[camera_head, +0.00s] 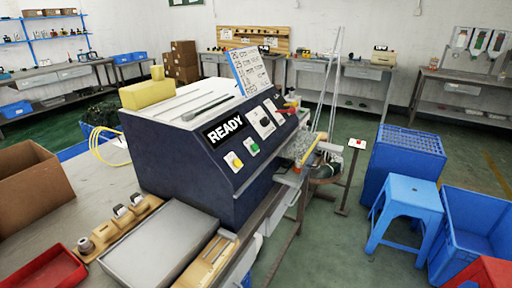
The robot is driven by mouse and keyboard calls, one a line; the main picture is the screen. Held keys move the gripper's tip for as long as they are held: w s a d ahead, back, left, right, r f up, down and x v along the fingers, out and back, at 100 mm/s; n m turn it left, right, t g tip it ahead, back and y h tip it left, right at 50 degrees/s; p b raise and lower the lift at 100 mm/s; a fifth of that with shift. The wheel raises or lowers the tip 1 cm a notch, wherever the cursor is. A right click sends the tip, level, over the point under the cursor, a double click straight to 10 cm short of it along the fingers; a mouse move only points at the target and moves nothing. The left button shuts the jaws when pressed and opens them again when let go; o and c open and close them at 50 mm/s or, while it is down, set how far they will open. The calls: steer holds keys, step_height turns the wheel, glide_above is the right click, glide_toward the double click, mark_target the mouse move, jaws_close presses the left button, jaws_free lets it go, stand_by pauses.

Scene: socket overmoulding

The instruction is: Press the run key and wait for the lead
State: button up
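A dark blue moulding machine (170,165) stands on the workbench in the middle. Its display (225,129) reads READY. Below the display, the sloped front panel carries a green key (254,149) and a red-pink button on a yellow plate (234,161). Their labels are too small to read, so I cannot tell for sure which is the run key. More dials and switches (265,120) sit further right on the panel. A yellow cable (101,145) loops out behind the machine at left. I see no finished lead. My gripper is not in view.
A grey tray (160,248), a wooden block with sockets (118,222), a red tray (42,272) and a cardboard box (32,180) lie on the near bench. A blue stool (406,205) and blue crates (470,232) stand at right. Green floor shows between them.

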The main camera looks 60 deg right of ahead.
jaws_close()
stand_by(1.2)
